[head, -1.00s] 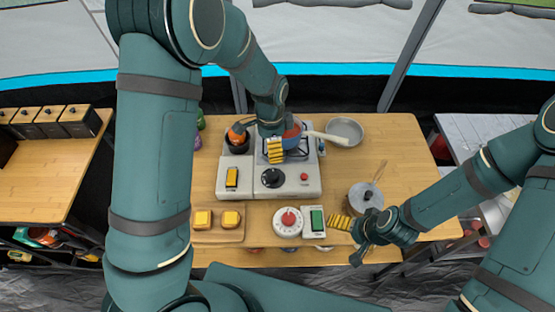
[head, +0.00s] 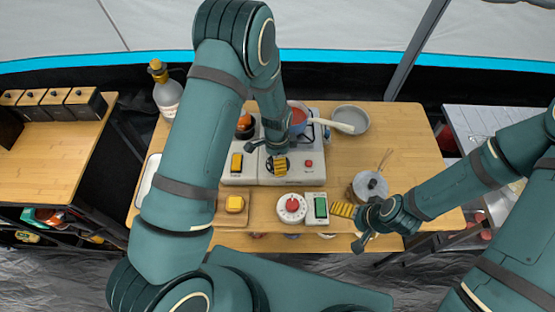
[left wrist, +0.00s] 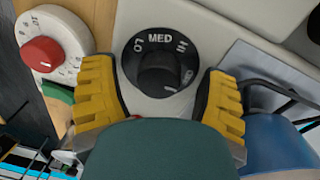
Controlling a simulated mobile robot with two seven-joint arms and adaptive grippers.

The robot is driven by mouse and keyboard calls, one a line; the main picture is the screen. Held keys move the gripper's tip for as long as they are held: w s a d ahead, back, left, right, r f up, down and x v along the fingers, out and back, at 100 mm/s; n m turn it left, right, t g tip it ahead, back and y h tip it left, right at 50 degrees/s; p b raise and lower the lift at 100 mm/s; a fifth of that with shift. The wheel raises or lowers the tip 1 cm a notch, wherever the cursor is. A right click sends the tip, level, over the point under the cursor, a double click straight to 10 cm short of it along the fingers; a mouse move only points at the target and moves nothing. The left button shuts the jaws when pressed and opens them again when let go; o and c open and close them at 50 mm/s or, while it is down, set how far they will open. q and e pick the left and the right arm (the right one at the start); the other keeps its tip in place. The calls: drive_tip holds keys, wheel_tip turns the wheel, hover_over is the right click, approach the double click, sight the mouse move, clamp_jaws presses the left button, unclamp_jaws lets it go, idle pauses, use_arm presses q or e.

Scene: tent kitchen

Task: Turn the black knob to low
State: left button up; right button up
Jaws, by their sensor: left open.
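The black knob (left wrist: 158,65) sits on the white stove panel (left wrist: 205,30), with LO, MED and HI lettered around its dial. A short white mark shows at the knob's lower right edge in the left wrist view. My left gripper (head: 280,166) is over the front of the stove in the head view and hides most of the knob. In the left wrist view its yellow fingers (left wrist: 165,100) are spread, one on each side of the knob. Contact with the knob cannot be told. My right gripper (head: 343,209) is low at the right, beside the green switch.
A white timer with a red knob (head: 291,208) and a green switch (head: 320,207) stand before the stove. A blue pot (head: 298,116) is on the burner.

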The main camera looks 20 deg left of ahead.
use_arm(q)
drive_tip(key=shift+f, duration=0.15)
drive_tip(key=c, duration=1.2)
